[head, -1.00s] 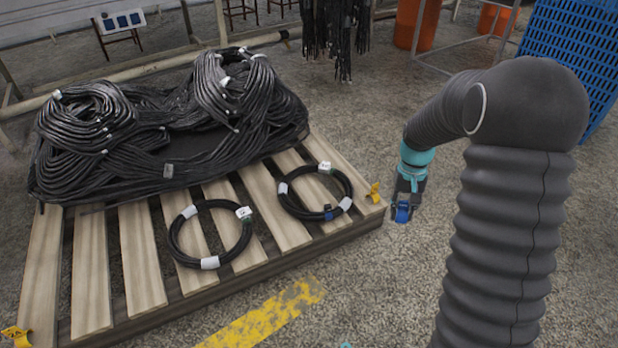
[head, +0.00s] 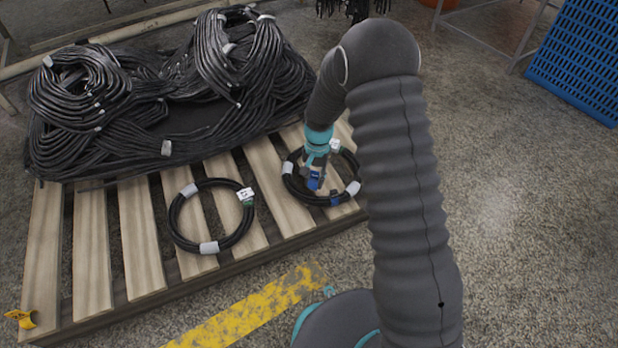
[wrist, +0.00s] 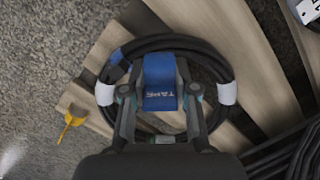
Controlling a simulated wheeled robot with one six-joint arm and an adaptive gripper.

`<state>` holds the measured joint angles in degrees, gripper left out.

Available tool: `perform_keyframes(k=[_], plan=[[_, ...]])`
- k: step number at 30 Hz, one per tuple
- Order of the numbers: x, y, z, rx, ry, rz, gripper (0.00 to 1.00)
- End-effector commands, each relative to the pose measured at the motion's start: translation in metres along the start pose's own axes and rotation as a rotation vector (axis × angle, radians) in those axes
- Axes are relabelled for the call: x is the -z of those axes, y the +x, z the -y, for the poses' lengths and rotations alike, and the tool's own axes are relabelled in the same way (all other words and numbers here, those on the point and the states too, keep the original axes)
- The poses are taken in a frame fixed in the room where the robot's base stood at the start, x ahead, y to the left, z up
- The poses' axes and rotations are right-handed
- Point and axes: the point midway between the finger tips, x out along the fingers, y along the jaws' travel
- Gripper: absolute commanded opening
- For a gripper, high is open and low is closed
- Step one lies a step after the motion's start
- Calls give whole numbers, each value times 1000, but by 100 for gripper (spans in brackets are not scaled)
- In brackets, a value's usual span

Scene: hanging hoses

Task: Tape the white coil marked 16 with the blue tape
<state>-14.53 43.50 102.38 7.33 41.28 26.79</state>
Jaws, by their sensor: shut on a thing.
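My gripper (head: 316,168) is shut on a blue tape piece (wrist: 160,84) lettered "TAPE". It is over the right coil (head: 292,186), close above its near part; I cannot tell if they touch. This coil is a black hose ring (wrist: 205,57) with white bands, a white tag (head: 335,145) and a blue patch (wrist: 117,57) on it. A second black coil (head: 177,229), with white bands and a white tag (head: 245,195), lies to the left. Neither coil looks white. I cannot read 16 on either tag. My gripper and the tape hide part of the right coil.
Both coils lie on a slatted wooden pallet (head: 143,255). A large pile of black hoses (head: 205,120) covers its back. A yellow clip (wrist: 71,121) sits at the pallet's edge. A blue slatted crate (head: 580,60) stands at the far right. The floor at right is open.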

Motion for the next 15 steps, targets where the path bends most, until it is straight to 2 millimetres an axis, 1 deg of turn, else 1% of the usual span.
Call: perform_keyframes(k=[1,4,15], plan=[[-3,5,6,1,12,1,0],[-5,11,12,3,31,1,0],[-5,12,12,3,34,0,0]])
